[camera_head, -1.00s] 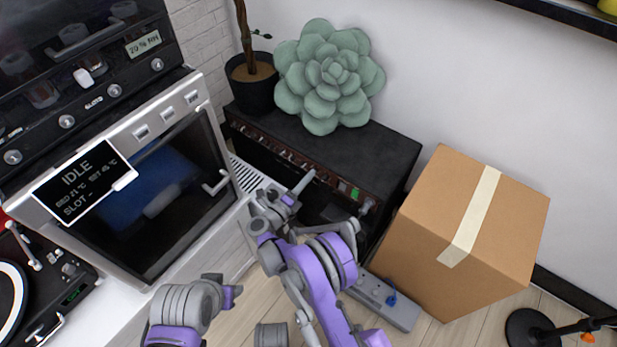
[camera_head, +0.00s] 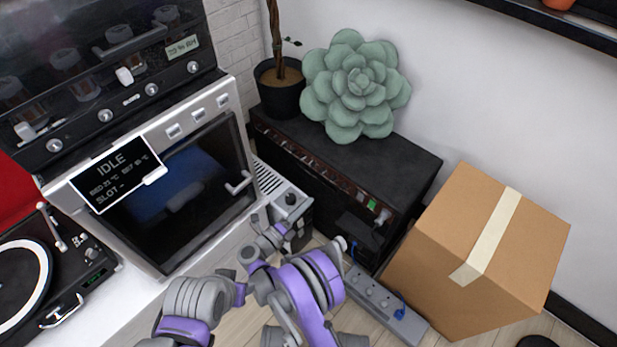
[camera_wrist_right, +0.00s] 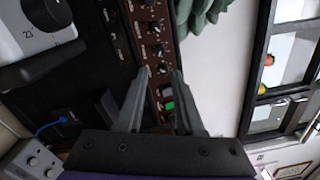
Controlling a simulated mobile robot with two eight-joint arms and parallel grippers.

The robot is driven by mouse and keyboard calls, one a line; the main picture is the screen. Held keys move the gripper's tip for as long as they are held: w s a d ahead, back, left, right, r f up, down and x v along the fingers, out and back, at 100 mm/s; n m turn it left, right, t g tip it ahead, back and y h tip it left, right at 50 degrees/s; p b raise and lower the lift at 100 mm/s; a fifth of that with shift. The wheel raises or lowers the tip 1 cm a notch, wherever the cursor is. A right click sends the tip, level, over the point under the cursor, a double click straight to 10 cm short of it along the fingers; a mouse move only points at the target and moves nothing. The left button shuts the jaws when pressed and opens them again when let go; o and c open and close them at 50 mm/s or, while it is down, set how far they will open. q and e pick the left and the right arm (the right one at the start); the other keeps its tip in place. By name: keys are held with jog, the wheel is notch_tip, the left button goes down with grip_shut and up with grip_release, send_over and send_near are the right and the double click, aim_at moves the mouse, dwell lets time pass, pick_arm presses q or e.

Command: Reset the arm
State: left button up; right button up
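My right gripper (camera_head: 280,228) is in the lower middle of the head view, beside the oven-like machine (camera_head: 175,200) and in front of the black amplifier (camera_head: 345,160). In the right wrist view, the two fingers of my right gripper (camera_wrist_right: 160,72) stand apart with nothing between them. Behind them is the amplifier's brown knob panel (camera_wrist_right: 157,40) with a green switch. The purple and grey links of my right arm fill the bottom middle of the head view. No left gripper shows clearly.
A cardboard box (camera_head: 470,255) stands right of the amplifier. A grey power strip (camera_head: 385,305) lies on the floor between it and my arm. A potted plant (camera_head: 279,95) and a green succulent cushion (camera_head: 355,85) are on the amplifier. A turntable (camera_head: 50,270) is at left.

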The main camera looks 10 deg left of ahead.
jog(key=w+d+r+n+t+y, duration=0.1)
jog(key=w+r+n+y, duration=0.3)
jog(key=r, duration=0.4)
jog(key=w+d+r+n+t+y, duration=0.1)
jog(key=w+r+n+t+y, duration=0.15)
jog(key=r+n, duration=0.35)
jog(key=w+d+r+n+t+y, duration=0.15)
jog(key=r+n+y, duration=0.3)
jog(key=r, duration=0.45)
jog(key=s+d+f+n+g, duration=0.3)
jog(key=s+d+n+g, duration=0.3)
jog(key=s, duration=0.7)
jog(key=s+d+f+n+g, duration=0.2)
jog(key=s+d+n+g, duration=0.15)
jog(key=s+d, duration=0.7)
jog(key=s+d+f+n+g, duration=0.3)
jog(key=s+d+n+g, duration=0.25)
jog(key=s, duration=0.95)
pick_arm(q)
notch_tip(320, 180, up, 27)
jog(key=w+t+p, duration=0.1)
jog(key=p, duration=2.2)
jog(key=shift+f, duration=0.2)
pick_arm(e)
notch_tip(320, 180, up, 27)
jog(key=w+a, duration=0.1)
jog(key=shift+w+f+m+t, duration=0.15)
jog(key=shift+w+m+t, duration=0.2)
jog(key=shift+m, duration=0.1)
